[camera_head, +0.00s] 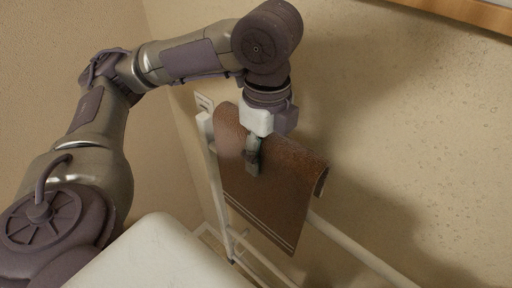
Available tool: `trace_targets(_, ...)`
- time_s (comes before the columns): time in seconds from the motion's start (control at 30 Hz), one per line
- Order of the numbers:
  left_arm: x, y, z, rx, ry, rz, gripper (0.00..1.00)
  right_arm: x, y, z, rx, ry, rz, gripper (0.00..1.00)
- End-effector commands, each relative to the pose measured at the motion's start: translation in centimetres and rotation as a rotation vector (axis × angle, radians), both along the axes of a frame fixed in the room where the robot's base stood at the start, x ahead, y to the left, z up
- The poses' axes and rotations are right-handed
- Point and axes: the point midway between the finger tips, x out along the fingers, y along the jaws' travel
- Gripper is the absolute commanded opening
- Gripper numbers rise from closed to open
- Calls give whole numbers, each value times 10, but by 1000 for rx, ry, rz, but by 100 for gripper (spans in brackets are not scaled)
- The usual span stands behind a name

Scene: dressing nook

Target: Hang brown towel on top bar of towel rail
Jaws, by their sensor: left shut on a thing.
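The brown towel (265,195) hangs folded over, with pale stripes near its lower edge. My left gripper (253,168) is shut on the towel near its upper fold. The white towel rail (217,190) stands against the wall behind and below the towel. One of its bars (350,245) comes out to the lower right of the towel. The towel hides much of the rail, including whatever lies under its fold, so I cannot tell whether the towel rests on the top bar. My right gripper is not in view.
A white rounded surface (155,258) fills the lower middle, close to the rail's left side. The textured wall (420,130) is close behind the towel. A wood-coloured edge (460,12) runs along the top right.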

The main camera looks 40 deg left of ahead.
Motion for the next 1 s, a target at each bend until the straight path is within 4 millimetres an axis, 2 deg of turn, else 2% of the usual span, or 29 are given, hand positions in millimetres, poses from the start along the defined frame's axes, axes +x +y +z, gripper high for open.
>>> trace_targets(1.0,-1,0,-84,0,0,1,15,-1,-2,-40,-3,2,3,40)
